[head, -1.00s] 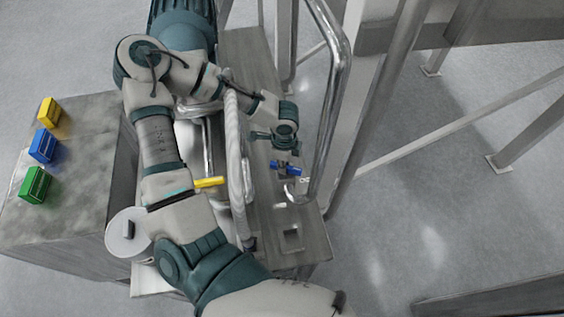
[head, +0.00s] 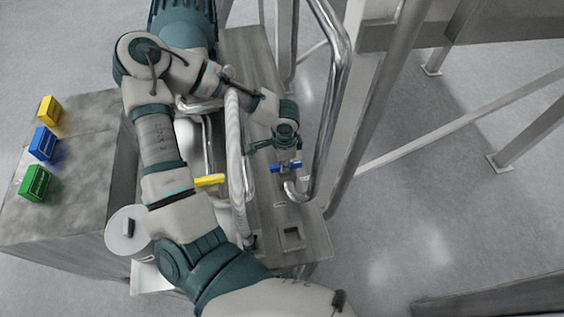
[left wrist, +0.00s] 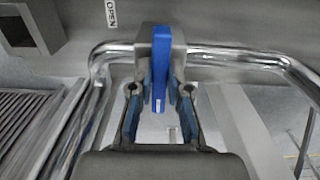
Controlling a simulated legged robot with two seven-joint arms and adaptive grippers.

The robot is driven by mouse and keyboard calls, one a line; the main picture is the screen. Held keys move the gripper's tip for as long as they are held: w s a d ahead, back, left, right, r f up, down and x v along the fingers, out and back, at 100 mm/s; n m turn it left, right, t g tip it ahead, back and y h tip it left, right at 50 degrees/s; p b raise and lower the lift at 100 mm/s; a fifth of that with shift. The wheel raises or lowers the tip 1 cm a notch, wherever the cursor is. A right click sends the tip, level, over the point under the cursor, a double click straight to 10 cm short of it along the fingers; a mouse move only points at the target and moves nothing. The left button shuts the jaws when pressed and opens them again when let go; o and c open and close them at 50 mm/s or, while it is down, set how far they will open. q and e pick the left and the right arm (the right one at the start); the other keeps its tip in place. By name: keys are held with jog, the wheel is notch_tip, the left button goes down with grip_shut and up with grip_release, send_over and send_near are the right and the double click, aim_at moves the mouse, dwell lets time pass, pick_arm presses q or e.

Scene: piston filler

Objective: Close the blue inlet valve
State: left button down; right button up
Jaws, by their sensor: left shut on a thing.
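The blue inlet valve handle (head: 277,168) sits on the narrow grey deck in the head view, close to a bent steel pipe. In the left wrist view the blue handle (left wrist: 160,62) stands upright in the picture, crosswise to the steel pipe behind it. My left gripper (head: 286,155) is over the handle; in the left wrist view its two blue-padded fingers (left wrist: 160,92) are on either side of the handle's lower part, shut on it. The finger contact is partly hidden in the head view. My right gripper is not in view.
An OPEN label (left wrist: 112,13) is near the valve. A yellow handle (head: 210,180) and a ribbed hose (head: 236,150) are left of it. A bent steel pipe (head: 333,100) rises close on the right. Yellow, blue and green blocks stand on the box (head: 85,190).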

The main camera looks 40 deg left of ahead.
pick_arm(q)
jog(key=shift+w+r, duration=0.15)
jog(key=shift+w, duration=0.05)
jog(key=c, duration=1.2)
grip_release()
jog(key=shift+d, duration=0.1)
jog(key=shift+o, duration=0.4)
jog(key=shift+w+d, duration=0.1)
jog(key=shift+w, duration=0.05)
notch_tip(320, 180, up, 12)
jog(key=shift+w, duration=0.1)
